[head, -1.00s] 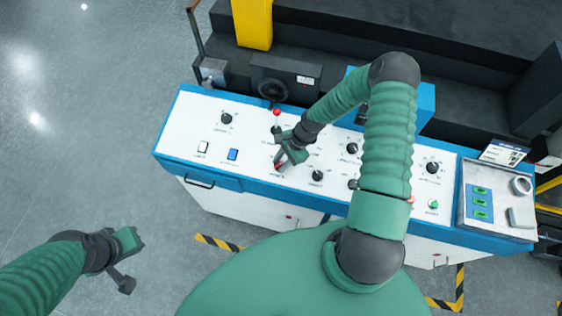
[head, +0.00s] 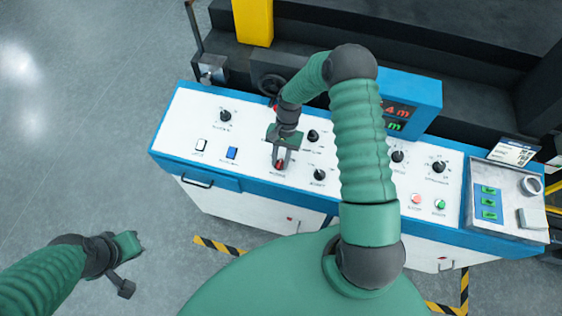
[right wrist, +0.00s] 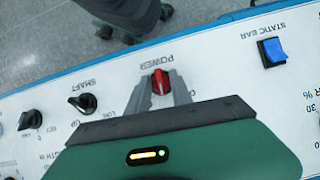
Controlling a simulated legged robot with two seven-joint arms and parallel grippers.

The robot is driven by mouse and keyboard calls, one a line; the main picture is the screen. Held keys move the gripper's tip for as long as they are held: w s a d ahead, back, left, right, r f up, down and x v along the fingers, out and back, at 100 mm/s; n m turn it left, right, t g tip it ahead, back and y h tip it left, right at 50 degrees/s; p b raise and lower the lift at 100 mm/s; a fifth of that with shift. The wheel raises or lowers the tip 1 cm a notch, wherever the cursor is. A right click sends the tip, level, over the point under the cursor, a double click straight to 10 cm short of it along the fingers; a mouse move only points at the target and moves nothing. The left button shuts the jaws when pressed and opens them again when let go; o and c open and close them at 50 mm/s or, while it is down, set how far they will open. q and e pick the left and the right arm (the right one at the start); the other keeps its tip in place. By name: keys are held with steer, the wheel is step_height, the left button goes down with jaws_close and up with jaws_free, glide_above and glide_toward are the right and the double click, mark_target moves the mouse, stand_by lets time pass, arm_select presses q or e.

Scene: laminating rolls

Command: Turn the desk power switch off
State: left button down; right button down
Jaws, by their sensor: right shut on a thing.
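The power switch is a small red rotary knob (head: 279,165) on the white desk panel (head: 185,118). In the right wrist view the red knob (right wrist: 160,82) sits beside the printed word POWER. My right gripper (head: 282,159) reaches down onto it from the far side. Its grey fingers (right wrist: 161,88) are shut on the knob, one on each side. The knob's lower part is hidden between them, so I cannot read its exact setting.
Black knobs (head: 320,174) stand close to the red one. Red and green buttons (head: 440,204) are at the right. A display box (head: 412,105) rises behind the panel.

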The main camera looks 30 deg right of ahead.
steer(key=n+g+h+b, duration=0.1)
steer(key=n, duration=0.1)
steer(key=n+h+b, duration=0.1)
steer(key=n, duration=0.2)
steer(key=shift+w+a+f+g, duration=0.1)
steer(key=shift+w+a+g, duration=0.1)
steer(key=shift+g, duration=0.2)
steer(key=shift+n+h+b, duration=0.7)
steer(key=shift+n+h, duration=0.4)
steer(key=shift+n, duration=1.1)
steer(key=shift+g, duration=0.3)
steer(key=shift+s, duration=0.1)
steer(key=c, duration=1.5)
jaws_free()
steer(key=shift+w+r, duration=0.3)
steer(key=shift+r, duration=0.1)
steer(key=b+v, duration=0.3)
steer(key=v, duration=1.3)
